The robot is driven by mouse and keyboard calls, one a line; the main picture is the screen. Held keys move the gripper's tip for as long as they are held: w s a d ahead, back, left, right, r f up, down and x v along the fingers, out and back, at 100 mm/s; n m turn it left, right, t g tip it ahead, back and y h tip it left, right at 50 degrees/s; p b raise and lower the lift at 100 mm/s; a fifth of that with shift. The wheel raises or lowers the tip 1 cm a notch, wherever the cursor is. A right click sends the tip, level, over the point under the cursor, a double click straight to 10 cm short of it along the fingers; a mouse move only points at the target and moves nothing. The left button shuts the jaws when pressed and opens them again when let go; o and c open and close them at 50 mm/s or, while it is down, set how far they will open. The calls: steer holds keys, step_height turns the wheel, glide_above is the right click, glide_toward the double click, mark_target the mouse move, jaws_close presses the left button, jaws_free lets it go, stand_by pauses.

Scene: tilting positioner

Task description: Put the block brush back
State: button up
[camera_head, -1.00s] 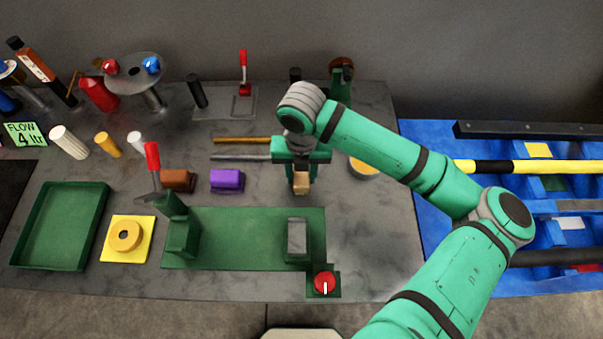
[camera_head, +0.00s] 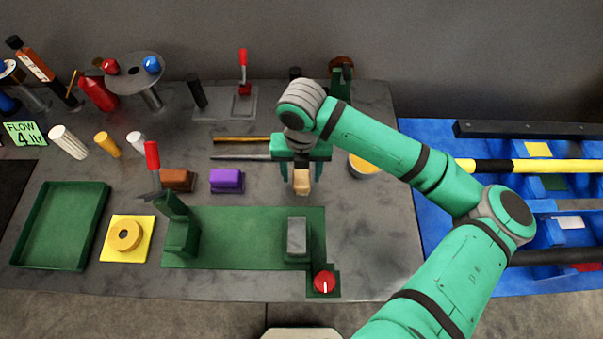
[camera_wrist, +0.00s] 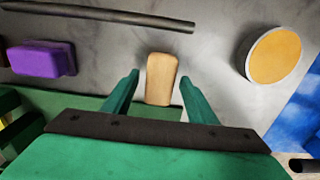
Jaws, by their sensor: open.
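The block brush, a small light-wood block (camera_head: 302,181), stands on the grey bench just behind the green fixture plate. My gripper (camera_head: 300,185) is over it, pointing down. In the wrist view the wooden block (camera_wrist: 161,78) lies between the two green fingers (camera_wrist: 160,100), with a visible gap on each side. The fingers are open and do not appear to grip it. Its underside is hidden.
A purple block (camera_head: 227,181) and a brown block (camera_head: 178,180) sit to the left. A round yellow-topped dish (camera_head: 364,165) is at the right. The green fixture plate (camera_head: 235,240) lies in front, with a red knob (camera_head: 325,282). Two rods (camera_head: 240,157) lie behind.

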mark_target(301, 174)
step_height(301, 174, up, 11)
stand_by(0.4)
stand_by(0.5)
